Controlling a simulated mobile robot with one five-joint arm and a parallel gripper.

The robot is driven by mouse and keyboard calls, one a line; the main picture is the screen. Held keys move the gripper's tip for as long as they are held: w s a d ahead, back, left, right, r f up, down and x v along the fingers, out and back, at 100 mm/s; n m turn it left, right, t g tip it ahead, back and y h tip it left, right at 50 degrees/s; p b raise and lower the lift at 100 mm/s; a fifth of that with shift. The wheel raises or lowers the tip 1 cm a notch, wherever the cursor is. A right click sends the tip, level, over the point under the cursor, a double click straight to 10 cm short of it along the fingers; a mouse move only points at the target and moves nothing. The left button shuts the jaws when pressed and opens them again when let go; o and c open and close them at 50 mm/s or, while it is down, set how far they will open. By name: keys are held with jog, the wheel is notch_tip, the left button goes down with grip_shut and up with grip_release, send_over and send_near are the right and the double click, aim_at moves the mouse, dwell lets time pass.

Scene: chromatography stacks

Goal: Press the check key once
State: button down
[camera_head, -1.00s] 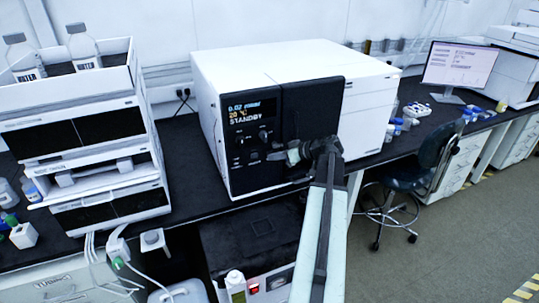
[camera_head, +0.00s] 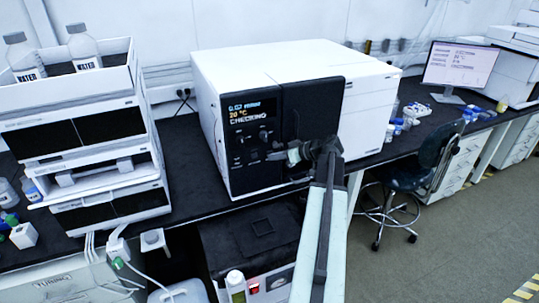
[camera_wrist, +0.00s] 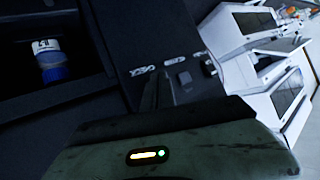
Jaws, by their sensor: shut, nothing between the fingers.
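The white detector box (camera_head: 290,68) has a black front panel (camera_head: 262,180) with a small display (camera_head: 250,108). The display's last line reads CHECKING, under a 20 °C line. My gripper (camera_head: 268,156) is shut and empty, with its tips at the lower part of the panel. I cannot tell whether the tips touch a key. In the wrist view, my gripper's dark fingers (camera_wrist: 162,92) point at the panel beside a small square key (camera_wrist: 184,78). The key labels are turned sideways and hard to read, so I cannot tell which is the check key.
A white instrument stack (camera_head: 95,140) with bottles on top stands to the left. A monitor (camera_head: 460,65) and a stool (camera_head: 400,185) are to the right. In the wrist view, a blue-and-white vial (camera_wrist: 50,62) sits in a dark recess.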

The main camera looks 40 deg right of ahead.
jog(key=shift+s+a, duration=0.15)
jog(key=shift+s, duration=0.3)
jog(key=shift+s, duration=0.1)
jog(key=s, duration=0.1)
jog(key=s+a, duration=0.1)
jog(key=s, duration=0.1)
jog(key=s+a, duration=0.1)
jog(key=shift+s, duration=0.25)
dwell(0.6)
